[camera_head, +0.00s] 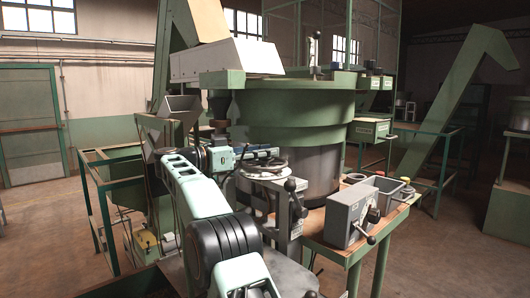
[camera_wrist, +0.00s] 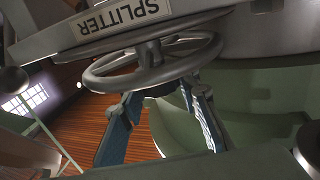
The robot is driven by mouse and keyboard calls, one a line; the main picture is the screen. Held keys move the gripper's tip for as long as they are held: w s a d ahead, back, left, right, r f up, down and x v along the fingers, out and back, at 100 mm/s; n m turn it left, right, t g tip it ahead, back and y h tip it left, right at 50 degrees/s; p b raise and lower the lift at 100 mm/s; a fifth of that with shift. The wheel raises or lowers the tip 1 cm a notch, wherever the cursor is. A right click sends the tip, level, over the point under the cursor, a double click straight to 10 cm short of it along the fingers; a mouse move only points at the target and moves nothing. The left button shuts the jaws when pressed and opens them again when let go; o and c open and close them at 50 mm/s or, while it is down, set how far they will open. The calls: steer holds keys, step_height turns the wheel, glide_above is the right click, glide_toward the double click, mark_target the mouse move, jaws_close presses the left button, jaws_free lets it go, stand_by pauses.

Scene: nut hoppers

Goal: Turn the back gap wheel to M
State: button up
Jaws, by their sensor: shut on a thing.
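A grey spoked handwheel (camera_wrist: 105,78) sits under a plate lettered SPLITTER (camera_wrist: 124,14) in the wrist view. My gripper (camera_wrist: 160,90) reaches up to it with its two blue fingers apart, one on each side of the wheel's near part, and is shut on it. In the head view my gripper (camera_head: 262,155) is at a wheel (camera_head: 262,174) in front of the big green drum. I cannot read a scale or an M mark, and I cannot tell from the lettering whether this is the back gap wheel.
The green drum (camera_head: 295,115) stands close behind my gripper. A grey control box (camera_head: 352,217) with a handle stands on the wooden bench (camera_head: 325,232) at right. Green rails stand at left.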

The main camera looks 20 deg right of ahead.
steer(key=shift+r, duration=0.2)
stand_by(0.3)
steer(key=o, duration=1.1)
steer(key=shift+o, duration=0.4)
steer(key=shift+f, duration=0.15)
steer(key=s+a, duration=0.1)
steer(key=a, duration=1.1)
steer(key=shift+s, duration=0.3)
